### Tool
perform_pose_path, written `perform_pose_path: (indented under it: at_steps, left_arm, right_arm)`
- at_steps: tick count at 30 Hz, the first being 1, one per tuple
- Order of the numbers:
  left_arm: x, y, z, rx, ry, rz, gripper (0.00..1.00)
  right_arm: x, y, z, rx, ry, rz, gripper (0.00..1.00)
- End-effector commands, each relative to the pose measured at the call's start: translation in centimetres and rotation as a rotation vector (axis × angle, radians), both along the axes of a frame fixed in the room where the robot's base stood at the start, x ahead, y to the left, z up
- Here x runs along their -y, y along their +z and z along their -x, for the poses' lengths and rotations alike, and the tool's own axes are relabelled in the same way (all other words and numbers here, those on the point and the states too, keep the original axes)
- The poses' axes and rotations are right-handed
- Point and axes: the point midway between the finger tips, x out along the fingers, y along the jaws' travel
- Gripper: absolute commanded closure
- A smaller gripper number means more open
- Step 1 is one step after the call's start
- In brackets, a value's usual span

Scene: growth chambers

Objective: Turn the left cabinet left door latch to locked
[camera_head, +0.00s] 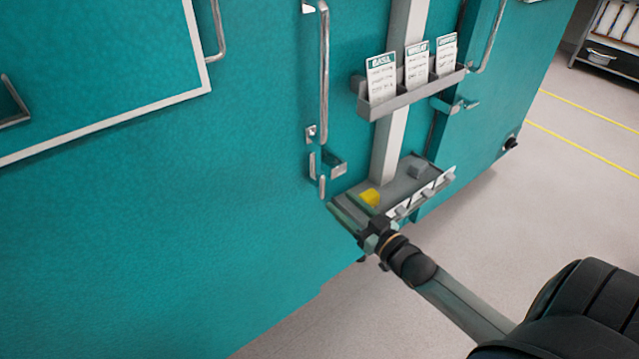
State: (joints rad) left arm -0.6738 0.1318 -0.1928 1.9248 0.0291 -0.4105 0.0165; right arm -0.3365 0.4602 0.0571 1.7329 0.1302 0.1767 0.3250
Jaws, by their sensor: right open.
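The teal cabinet (200,200) fills the left and middle of the head view. Its door has a long upright metal handle (324,75). Below that handle is a small metal latch (322,186) with a bracket beside it. The latch piece hangs roughly upright; I cannot tell if it is locked. My right gripper (338,208) reaches in from the lower right. Its fingers are open and empty, just below the latch and close to the cabinet front, and they look apart from the latch. My left gripper is out of view.
Another latch (455,104) is farther right. Open floor lies at right.

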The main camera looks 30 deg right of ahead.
Motion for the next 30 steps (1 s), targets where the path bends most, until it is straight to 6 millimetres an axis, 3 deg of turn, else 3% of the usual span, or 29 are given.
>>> perform_pose_path:
  at_steps: [9, 15, 30]
  left_arm:
    - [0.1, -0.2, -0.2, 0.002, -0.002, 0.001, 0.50]
    - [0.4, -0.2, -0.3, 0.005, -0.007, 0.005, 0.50]
    - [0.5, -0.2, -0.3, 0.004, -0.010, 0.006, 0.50]
  right_arm:
    - [-0.4, 0.0, -5.5, 0.002, 0.000, 0.001, 0.43]
    - [-0.6, 0.0, -7.9, 0.000, 0.000, 0.000, 0.43]
    - [-0.8, 0.0, -9.0, -0.002, 0.001, 0.000, 0.44]
